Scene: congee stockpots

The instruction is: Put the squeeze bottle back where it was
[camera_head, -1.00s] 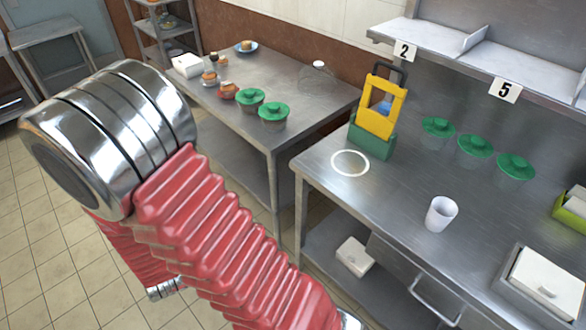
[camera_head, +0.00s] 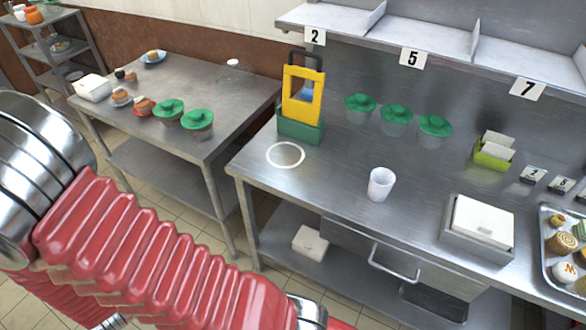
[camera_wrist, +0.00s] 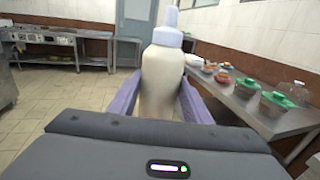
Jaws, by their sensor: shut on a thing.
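The squeeze bottle (camera_wrist: 162,75) shows in the wrist view, cream-coloured with a pale lilac cap and nozzle. It stands upright between the two purple fingers of my gripper (camera_wrist: 160,100), which are shut on it. The bottle and my gripper are out of the head view, where only my red bellows arm shows at the left. A white ring (camera_head: 286,155) is marked on the steel counter (camera_head: 330,215), in front of the yellow and green holder (camera_head: 302,105). Nothing stands inside the ring.
A white cup (camera_head: 381,184), several green-lidded tubs (camera_head: 396,117) and a white box in a steel tray (camera_head: 484,220) stand on the counter. A side table (camera_head: 190,85) at the left holds more tubs and food. Numbered shelves (camera_head: 430,35) hang above the counter.

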